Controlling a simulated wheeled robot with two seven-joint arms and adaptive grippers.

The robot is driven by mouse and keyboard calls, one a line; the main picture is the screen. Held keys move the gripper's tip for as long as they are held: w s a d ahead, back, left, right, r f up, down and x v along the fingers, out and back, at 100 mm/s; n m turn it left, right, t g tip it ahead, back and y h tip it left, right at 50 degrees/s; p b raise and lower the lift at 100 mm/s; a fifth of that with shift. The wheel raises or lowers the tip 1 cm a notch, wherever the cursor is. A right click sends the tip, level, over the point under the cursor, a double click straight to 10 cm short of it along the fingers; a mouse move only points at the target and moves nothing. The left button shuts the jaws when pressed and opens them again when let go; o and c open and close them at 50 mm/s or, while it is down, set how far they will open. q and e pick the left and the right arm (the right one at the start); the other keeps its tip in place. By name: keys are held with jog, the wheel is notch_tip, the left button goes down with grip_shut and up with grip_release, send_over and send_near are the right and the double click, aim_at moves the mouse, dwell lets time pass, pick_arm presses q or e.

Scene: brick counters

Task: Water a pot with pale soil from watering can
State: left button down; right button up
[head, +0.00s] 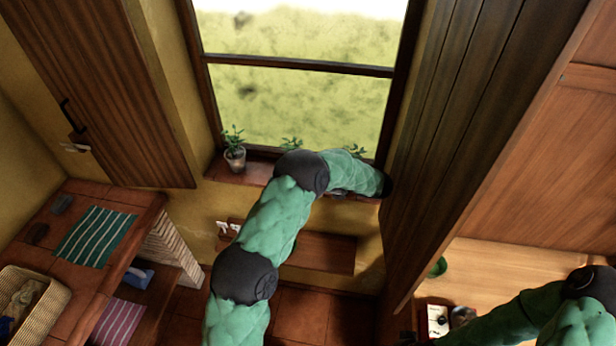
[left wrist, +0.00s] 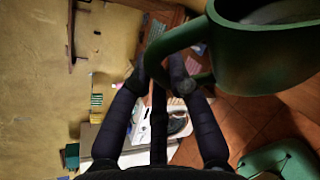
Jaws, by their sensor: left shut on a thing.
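In the left wrist view my left gripper (left wrist: 160,82) is shut on the handle of a dark green watering can (left wrist: 262,58). The can's body is at the upper right and runs out of the frame. In the head view my left arm reaches to the window sill and hides its gripper and the can. A potted plant (head: 235,158) stands at the sill's left end. A middle plant (head: 291,143) and a right plant (head: 357,150) show only their leaves; my arm covers their pots. I cannot tell any soil's colour. My right arm is at lower right, its gripper out of frame.
The window sill (head: 222,174) is narrow, with wooden shutters at both sides. A brick counter (head: 135,205) at left holds a striped green cloth (head: 95,236) and a wicker basket (head: 40,305). A small green object (head: 438,267) is at right.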

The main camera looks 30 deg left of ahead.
dwell(0.3)
pick_arm(q)
jog(key=shift+s+a+f+n+b, duration=0.1)
jog(key=shift+s+f+n+b, duration=0.15)
jog(key=shift+f+b, duration=0.4)
jog(key=shift+s+a+f+n+b, duration=0.1)
jog(key=shift+s+f+n+b, duration=0.15)
jog(key=shift+f+b, duration=0.4)
jog(key=shift+s+f+n+t+b, duration=0.15)
jog(key=shift+f+n+t+b, duration=0.15)
jog(key=shift+f+b, duration=0.45)
jog(key=shift+s+f+n+t+b, duration=0.25)
jog(key=shift+f+b, duration=0.25)
jog(key=shift+f, duration=0.35)
jog(key=shift+n+t+h, duration=0.5)
jog(key=shift+n+t, duration=0.15)
jog(key=shift+n, duration=0.2)
notch_tip(320, 180, down, 6)
jog(key=b, duration=0.6)
jog(key=shift+s+a, duration=0.1)
